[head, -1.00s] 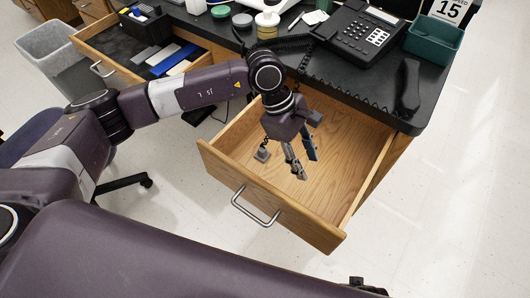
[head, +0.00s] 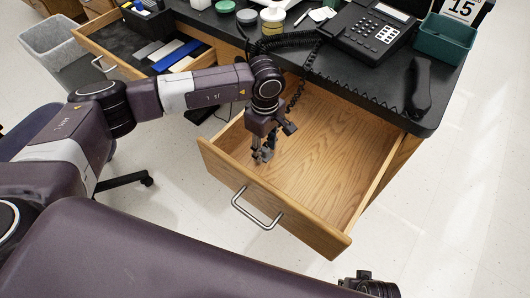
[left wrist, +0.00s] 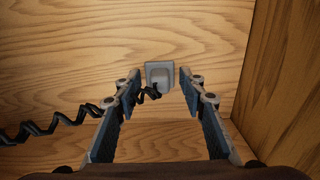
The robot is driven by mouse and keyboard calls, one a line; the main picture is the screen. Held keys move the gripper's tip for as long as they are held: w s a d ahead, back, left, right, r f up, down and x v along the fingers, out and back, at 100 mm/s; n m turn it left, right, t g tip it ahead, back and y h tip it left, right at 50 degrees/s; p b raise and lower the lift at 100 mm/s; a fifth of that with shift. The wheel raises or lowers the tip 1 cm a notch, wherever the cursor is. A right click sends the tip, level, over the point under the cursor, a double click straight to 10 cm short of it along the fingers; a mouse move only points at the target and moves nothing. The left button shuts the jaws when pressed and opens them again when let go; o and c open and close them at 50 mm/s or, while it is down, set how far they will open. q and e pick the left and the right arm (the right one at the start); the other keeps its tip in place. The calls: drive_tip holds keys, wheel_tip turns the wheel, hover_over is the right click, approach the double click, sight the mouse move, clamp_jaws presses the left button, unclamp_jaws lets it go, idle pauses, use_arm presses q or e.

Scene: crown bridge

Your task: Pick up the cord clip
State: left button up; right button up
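The cord clip, a small pale grey block with a recessed face (left wrist: 159,72), lies in the open wooden drawer (head: 345,130). A black coiled cord (left wrist: 45,128) runs to it from the left in the left wrist view. My left gripper (head: 263,153) points down inside the drawer near its left side. In the left wrist view its fingers (left wrist: 159,84) are apart, one to each side of the clip, with gaps visible. In the head view the fingers mostly hide the clip. A dark part of what looks like my right gripper (head: 370,286) shows at the bottom edge; its fingers are unclear.
The drawer's front panel with its metal handle (head: 257,207) and its side walls surround the left gripper. A desk phone (head: 370,32), its handset (head: 420,86) and a green bin (head: 445,38) stand on the black desktop. The drawer's right part is empty.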

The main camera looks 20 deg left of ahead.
use_arm(q)
clamp_jaws()
drive_tip(key=shift+r, duration=0.15)
idle(0.4)
